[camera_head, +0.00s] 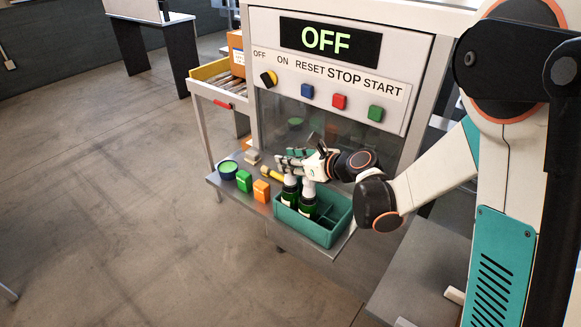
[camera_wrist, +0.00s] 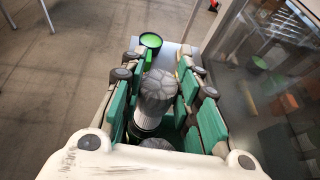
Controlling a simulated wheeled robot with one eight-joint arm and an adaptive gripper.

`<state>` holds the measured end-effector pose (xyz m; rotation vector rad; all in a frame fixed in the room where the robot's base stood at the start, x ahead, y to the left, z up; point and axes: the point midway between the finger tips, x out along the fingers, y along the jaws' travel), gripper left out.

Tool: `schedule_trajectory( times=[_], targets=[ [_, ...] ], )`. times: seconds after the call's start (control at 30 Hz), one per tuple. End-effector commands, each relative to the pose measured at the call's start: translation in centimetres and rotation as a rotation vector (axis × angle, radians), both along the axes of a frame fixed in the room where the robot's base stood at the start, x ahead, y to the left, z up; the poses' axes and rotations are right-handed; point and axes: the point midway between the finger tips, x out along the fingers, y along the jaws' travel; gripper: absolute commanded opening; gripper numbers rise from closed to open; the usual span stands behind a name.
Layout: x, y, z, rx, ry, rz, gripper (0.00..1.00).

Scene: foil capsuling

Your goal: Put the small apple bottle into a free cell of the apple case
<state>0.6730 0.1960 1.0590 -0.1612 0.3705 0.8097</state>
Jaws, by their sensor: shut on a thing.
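The teal case (camera_head: 303,230) sits on the steel shelf in front of the machine. Two dark green bottles with pale tops stand upright at its left end: a left bottle (camera_head: 290,190) and a right bottle (camera_head: 308,204). My gripper (camera_head: 288,160) is above the case's left end, shut around a bottle top. In the wrist view a bottle with a grey foil top (camera_wrist: 158,88) is between my teal finger pads; a second grey top shows just below it. I cannot tell which bottle is the apple one, or whether the held bottle touches the case floor.
Left of the case on the shelf are an orange box (camera_head: 262,191), a green box (camera_head: 244,181) and a dark bowl (camera_head: 228,170) with green inside. The machine panel (camera_head: 340,65) with buttons reads OFF. The case's right part (camera_head: 334,212) looks empty.

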Motion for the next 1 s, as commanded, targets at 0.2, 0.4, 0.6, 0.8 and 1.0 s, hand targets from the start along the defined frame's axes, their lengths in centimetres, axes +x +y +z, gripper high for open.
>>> schedule_trajectory(
  times=[0.2, 0.4, 0.6, 0.8, 1.0],
  targets=[
    [-0.1, 0.0, 3.2, 0.001, 0.000, 0.000, 0.00],
    [-0.1, 0.0, 7.3, 0.001, 0.000, 0.000, 0.00],
    [-0.1, 0.0, 11.8, 0.001, 0.001, 0.000, 0.00],
    [0.0, 0.0, 15.9, 0.001, 0.001, 0.000, 0.00],
    [0.0, 0.0, 18.4, 0.001, 0.001, 0.000, 0.00]
  ],
)
